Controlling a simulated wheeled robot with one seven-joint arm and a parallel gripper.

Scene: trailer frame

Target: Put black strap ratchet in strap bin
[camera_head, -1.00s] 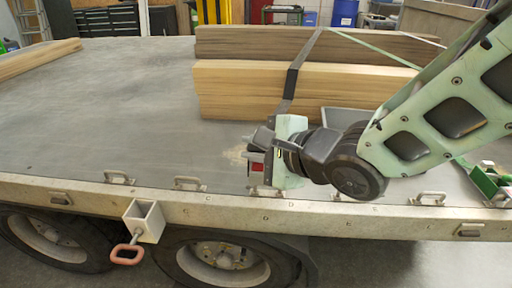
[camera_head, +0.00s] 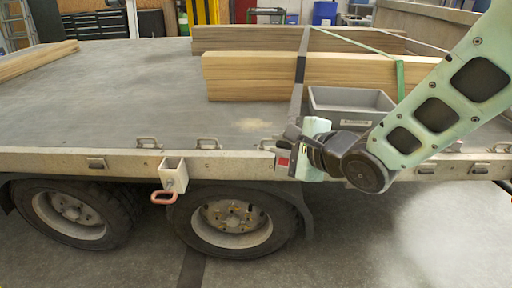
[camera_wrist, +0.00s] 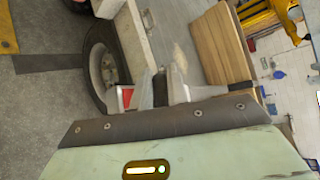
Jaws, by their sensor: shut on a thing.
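My gripper (camera_head: 288,152) is at the near edge of the trailer bed, its fingers pointing left. It is shut on a dark piece at the end of the black strap, which I take to be the black strap ratchet (camera_head: 291,132); the fingers hide much of it. The black strap (camera_head: 300,72) runs over the timber and down towards my gripper. A grey open bin (camera_head: 352,121) with a label on its front, likely the strap bin, stands on the bed behind and right of my gripper. In the wrist view my fingers (camera_wrist: 160,92) show, but the held piece is unclear.
Stacked timber (camera_head: 250,78) lies across the bed behind the bin. A green strap (camera_head: 400,80) crosses it at the right. The trailer side rail (camera_head: 230,163) carries metal loops, with wheels (camera_head: 228,215) below.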

